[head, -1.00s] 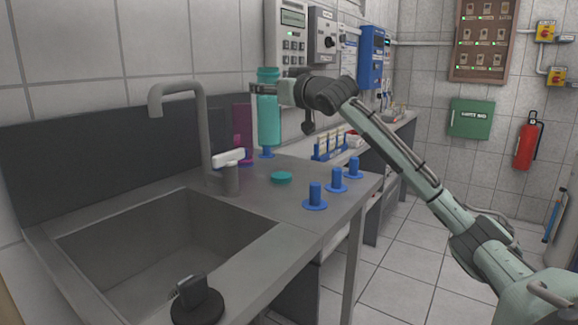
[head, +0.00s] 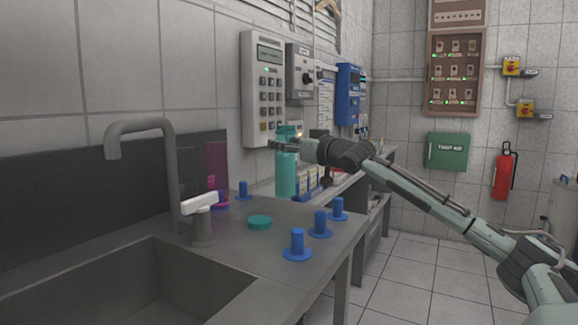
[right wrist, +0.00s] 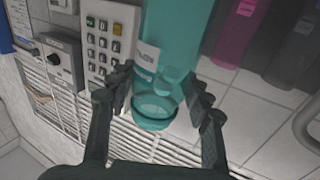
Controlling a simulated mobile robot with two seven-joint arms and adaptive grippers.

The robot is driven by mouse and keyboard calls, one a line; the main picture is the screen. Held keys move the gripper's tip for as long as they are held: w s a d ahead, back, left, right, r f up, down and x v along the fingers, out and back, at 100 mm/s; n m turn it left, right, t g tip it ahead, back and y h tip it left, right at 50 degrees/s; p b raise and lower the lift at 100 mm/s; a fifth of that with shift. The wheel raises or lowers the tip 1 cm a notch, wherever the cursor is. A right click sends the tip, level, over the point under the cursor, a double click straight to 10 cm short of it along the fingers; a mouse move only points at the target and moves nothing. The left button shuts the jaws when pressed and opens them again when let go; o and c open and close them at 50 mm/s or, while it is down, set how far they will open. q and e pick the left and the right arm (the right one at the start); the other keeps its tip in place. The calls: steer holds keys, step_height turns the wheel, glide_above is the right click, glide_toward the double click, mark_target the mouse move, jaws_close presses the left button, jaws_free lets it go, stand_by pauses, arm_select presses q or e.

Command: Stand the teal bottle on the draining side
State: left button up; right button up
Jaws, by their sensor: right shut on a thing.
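The teal bottle (head: 286,172) is upright at the back right of the sink counter (head: 225,232). My right gripper (head: 285,145) is shut on its upper part, coming in from the right. In the right wrist view the bottle (right wrist: 172,45) lies between the two fingers of the gripper (right wrist: 160,95). I cannot tell whether its base touches anything. A flat teal disc (head: 259,222) lies on the counter. My left gripper is not in view.
A magenta bottle (head: 217,165) stands by the dark splashback. The tap (head: 172,180) and sink (head: 130,285) are at left.

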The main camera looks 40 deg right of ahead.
mark_target(295, 161)
steer(key=shift+s+d+f, duration=0.1)
steer(key=shift+d+f, duration=0.15)
steer(key=shift+f, duration=0.85)
steer(key=shift+s+d+f, duration=0.1)
steer(key=shift+d+f, duration=0.1)
steer(key=shift+f, duration=0.9)
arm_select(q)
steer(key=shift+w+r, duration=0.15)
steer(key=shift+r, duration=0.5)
arm_select(e)
steer(key=shift+f+b, duration=0.2)
steer(key=shift+b, duration=0.1)
steer(key=o, duration=1.3)
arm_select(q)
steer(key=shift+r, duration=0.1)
arm_select(e)
steer(key=shift+r, duration=0.2)
